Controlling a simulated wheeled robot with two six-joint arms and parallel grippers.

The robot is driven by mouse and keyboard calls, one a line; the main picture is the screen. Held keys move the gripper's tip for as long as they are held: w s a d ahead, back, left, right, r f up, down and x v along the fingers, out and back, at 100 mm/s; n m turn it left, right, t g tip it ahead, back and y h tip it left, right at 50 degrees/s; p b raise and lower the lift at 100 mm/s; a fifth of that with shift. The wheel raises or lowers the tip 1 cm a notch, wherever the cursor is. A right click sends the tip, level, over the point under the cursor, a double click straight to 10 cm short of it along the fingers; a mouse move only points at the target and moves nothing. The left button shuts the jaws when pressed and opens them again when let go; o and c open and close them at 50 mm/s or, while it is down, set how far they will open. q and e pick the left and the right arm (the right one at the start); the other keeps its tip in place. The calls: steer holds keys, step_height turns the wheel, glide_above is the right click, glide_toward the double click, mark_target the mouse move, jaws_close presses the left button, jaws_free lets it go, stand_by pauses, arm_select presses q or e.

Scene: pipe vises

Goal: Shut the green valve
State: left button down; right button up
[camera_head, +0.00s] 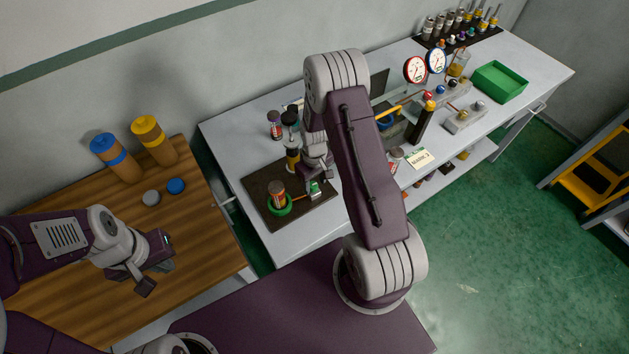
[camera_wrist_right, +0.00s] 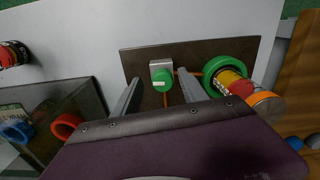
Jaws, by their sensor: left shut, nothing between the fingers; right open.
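A small green knob (camera_wrist_right: 163,82) sits on a grey metal block (camera_wrist_right: 160,66) on a dark brown board (camera_wrist_right: 140,60); thin orange pipes run from the block. It also shows in the head view (camera_head: 315,187). A green ring (camera_wrist_right: 213,68) surrounds a yellow and red can (camera_wrist_right: 236,84) on the same board, also seen in the head view (camera_head: 279,210). I cannot tell whether the knob is turned open or shut. My right gripper (camera_wrist_right: 158,84) is open, its fingers on either side of the knob in the picture; contact is unclear. My left gripper (camera_head: 158,265) is shut and empty over the wooden table.
The wooden table (camera_head: 90,220) holds blue and yellow cylinders (camera_head: 155,140) and two small caps. The white bench (camera_head: 250,135) carries bottles, two dial gauges (camera_head: 415,69), a green tray (camera_head: 500,83) and another dark stand. My right arm hides the bench's middle.

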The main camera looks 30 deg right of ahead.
steer(key=shift+a, duration=0.25)
steer(key=shift+c, duration=0.9)
steer(key=c, duration=0.5)
jaws_close()
